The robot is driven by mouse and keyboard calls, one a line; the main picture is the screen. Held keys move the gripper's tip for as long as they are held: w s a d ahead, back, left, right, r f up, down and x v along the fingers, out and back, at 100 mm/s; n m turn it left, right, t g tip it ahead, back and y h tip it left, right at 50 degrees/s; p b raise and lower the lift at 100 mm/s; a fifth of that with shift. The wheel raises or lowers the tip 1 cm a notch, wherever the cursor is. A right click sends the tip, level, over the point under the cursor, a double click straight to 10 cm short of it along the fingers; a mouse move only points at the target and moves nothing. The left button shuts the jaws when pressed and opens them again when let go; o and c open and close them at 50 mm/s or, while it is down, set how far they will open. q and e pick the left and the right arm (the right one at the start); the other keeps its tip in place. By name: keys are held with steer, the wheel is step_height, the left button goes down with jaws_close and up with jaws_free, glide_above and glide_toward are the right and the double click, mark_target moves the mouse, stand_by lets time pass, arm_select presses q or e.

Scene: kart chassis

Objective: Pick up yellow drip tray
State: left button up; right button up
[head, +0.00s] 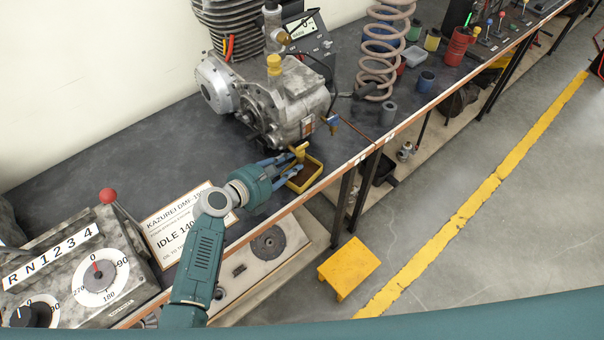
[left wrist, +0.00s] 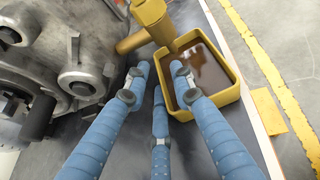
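The yellow drip tray (head: 317,176) sits on the dark bench near its front edge, below the engine. In the left wrist view the tray (left wrist: 226,96) holds brown liquid. A yellow tap (left wrist: 150,24) stands over its far left corner. My left gripper (head: 297,163) is at the tray's left side. In the left wrist view its blue fingers (left wrist: 160,72) are spread apart; the right one reaches over the tray and the others lie left of it. The tray's left wall is partly hidden by the fingers, and I cannot tell whether they touch it. My right gripper is not in view.
The grey engine (head: 285,100) stands close behind the tray. A control box (head: 90,265) with a red-knobbed lever and a sign (head: 165,222) are to the left. A coil spring (head: 385,50) and several cups are further right. A yellow stool (head: 348,266) stands on the floor.

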arm_select(q)
jaws_close()
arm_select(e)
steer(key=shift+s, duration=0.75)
arm_select(q)
steer(key=shift+r, duration=0.15)
